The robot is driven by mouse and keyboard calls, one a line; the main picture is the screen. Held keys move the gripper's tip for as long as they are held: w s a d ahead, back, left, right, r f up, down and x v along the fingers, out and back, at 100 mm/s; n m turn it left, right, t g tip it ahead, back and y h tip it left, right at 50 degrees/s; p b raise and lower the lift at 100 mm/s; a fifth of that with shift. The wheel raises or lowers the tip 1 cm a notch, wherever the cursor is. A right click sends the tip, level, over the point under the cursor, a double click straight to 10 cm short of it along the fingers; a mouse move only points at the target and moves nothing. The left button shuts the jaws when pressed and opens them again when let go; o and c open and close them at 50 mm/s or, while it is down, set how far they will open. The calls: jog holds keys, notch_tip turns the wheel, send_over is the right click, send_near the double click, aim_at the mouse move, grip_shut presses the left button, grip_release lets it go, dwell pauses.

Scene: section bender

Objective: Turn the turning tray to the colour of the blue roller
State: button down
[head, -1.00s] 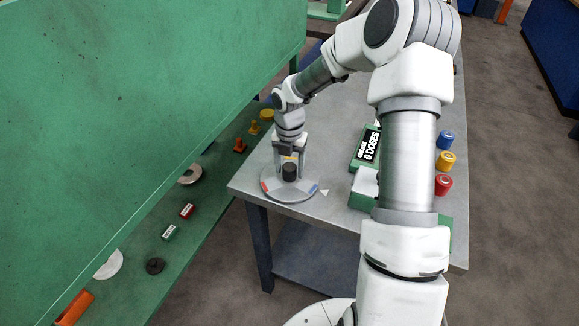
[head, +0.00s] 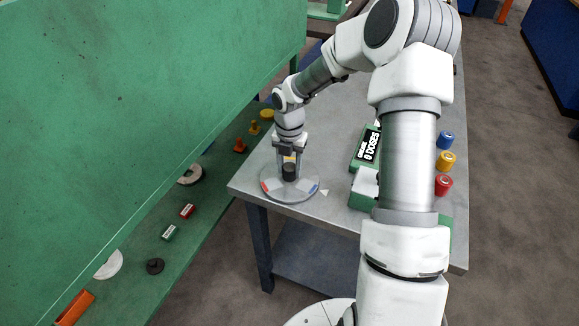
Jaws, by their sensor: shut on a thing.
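The turning tray (head: 290,196) is a round grey disc at the near left corner of the table. It has a dark knob (head: 289,172) in its middle. A red mark (head: 266,185) shows at its left rim, a blue mark (head: 314,189) at its right rim, and a yellow mark (head: 290,158) at the back. A white pointer (head: 324,192) lies on the table just right of the blue mark. My gripper (head: 289,166) points down over the tray and is shut on the knob. The blue roller (head: 446,140) stands at the table's right side.
A yellow roller (head: 446,161) and a red roller (head: 443,186) stand in front of the blue one. A green dose counter (head: 366,148) sits mid-table, partly behind my arm. The green machine (head: 130,100) with small parts on its ledge borders the left.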

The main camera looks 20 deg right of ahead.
aim_at(289, 166)
jog(key=shift+r, duration=0.1)
dwell(0.5)
jog(key=shift+r+n+p, duration=0.15)
jog(key=shift+n+p, duration=0.25)
jog(key=shift+p, duration=0.5)
jog(key=shift+f+n+p, duration=0.2)
jog(key=shift+n+p, duration=0.35)
jog(key=shift+n, duration=0.05)
jog(key=shift+c, duration=1.8)
grip_release()
notch_tip(289, 166, up, 17)
jog(key=p, duration=0.1)
jog(key=shift+r, duration=0.2)
